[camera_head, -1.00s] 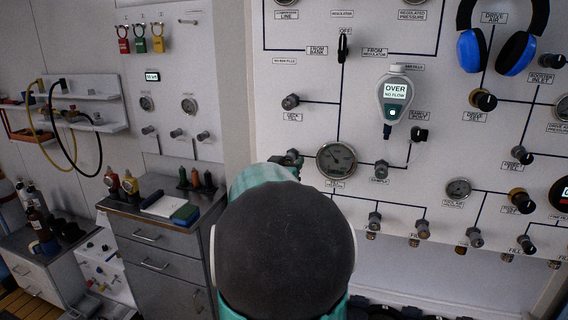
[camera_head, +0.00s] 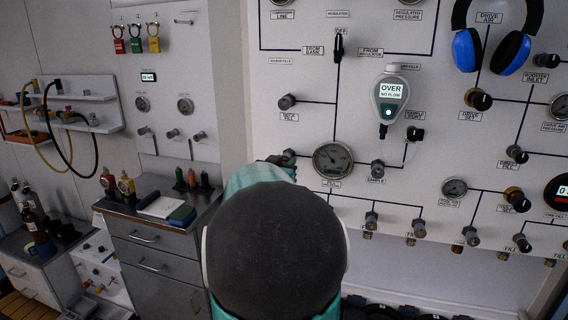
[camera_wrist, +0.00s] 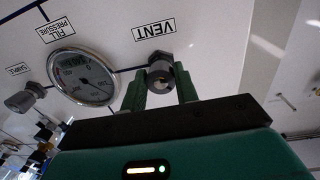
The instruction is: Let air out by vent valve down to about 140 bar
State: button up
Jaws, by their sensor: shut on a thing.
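The vent valve knob (camera_wrist: 160,76) is a grey knob beside the VENT label (camera_wrist: 154,30), which is upside down in the wrist view. My gripper (camera_wrist: 161,90) has its two green fingers shut on the knob, one on each side. In the head view, my gripper (camera_head: 284,160) is mostly hidden behind my own arm. The fill pressure gauge (camera_wrist: 83,77) is a round dial right next to the valve; it also shows in the head view (camera_head: 333,160). Its needle is visible, but the scale is too small to read.
The analyser (camera_head: 390,97) on the panel shows "OVER NO FLOW". A sample knob (camera_head: 377,170) is right of the gauge, and several fill valves (camera_head: 371,219) sit below. A grey cabinet (camera_head: 150,236) with bottles stands at left. Blue headphones (camera_head: 490,45) hang at top right.

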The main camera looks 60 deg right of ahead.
jog(key=m, duration=0.4)
jog(key=shift+w, duration=0.1)
jog(key=m, duration=0.4)
jog(key=shift+y, duration=0.3)
jog(key=shift+m, duration=0.4)
jog(key=o, duration=1)
jog(key=a, duration=0.4)
jog(key=s+a, duration=0.1)
jog(key=a, duration=0.8)
jog(key=shift+s+a+r, duration=0.3)
jog(key=shift+s+a, duration=0.05)
jog(key=shift+a, duration=0.05)
